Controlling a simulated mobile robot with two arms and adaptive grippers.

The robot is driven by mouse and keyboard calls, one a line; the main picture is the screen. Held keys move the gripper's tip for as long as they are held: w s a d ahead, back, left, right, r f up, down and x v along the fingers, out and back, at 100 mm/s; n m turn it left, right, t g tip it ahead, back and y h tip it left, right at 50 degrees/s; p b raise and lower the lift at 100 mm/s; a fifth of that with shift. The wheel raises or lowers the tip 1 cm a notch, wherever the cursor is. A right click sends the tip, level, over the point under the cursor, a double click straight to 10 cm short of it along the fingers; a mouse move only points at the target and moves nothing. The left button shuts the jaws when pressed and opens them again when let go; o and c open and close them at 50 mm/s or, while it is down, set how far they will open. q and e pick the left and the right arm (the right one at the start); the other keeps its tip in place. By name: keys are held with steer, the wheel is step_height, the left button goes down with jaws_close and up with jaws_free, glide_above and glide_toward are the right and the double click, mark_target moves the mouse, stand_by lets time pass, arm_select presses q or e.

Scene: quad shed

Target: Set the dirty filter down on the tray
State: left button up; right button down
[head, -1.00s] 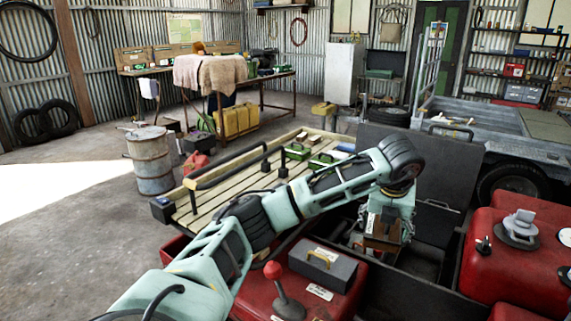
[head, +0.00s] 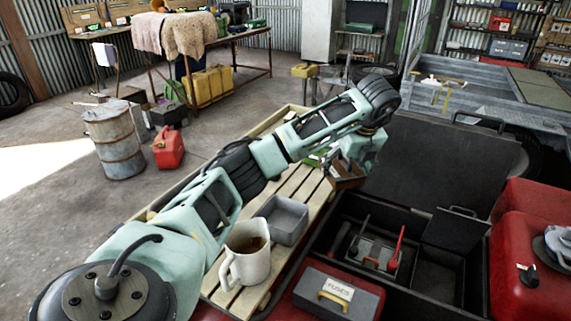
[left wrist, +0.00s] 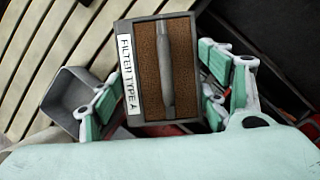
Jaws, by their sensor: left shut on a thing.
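The filter (head: 346,174) is a brown block in a grey frame, hanging under my left gripper (head: 358,155). In the left wrist view the filter (left wrist: 150,75) shows a "FILTER TYPE A" label and a grey bar across its brown face. The green fingers of my left gripper (left wrist: 160,95) lie on both sides of it, shut on it. The tray (head: 288,220) is a shallow grey open box on the slatted rack, and looks empty. It also shows left of the filter in the left wrist view (left wrist: 62,98), apart from it. My right gripper is not in view.
A white mug (head: 247,255) with brown contents stands close to the tray on the slatted rack (head: 225,292). A black open box (head: 440,270) with a red lever and a grey fuses case (head: 338,292) are at the right. Rack slats beside the tray are bare.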

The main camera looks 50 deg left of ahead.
arm_select(q)
steer(key=s+a+f+p, duration=0.1)
steer(key=a+f, duration=0.1)
steer(key=a, duration=0.1)
steer(key=s+a+f+p, duration=0.1)
steer(key=s+a+f, duration=0.1)
steer(key=a, duration=0.1)
steer(key=s+a+f+p, duration=0.1)
steer(key=a+f, duration=0.1)
steer(key=a, duration=0.1)
steer(key=shift+s+a+f, duration=0.15)
steer(key=shift+s+a, duration=0.2)
steer(key=shift+a, duration=0.05)
step_height(320, 180, down, 4)
steer(key=shift+f+p, duration=0.15)
steer(key=shift+p, duration=0.55)
steer(key=o, duration=1.2)
steer(key=b+v, duration=0.3)
steer(key=v, duration=0.9)
steer(key=shift+w, duration=0.1)
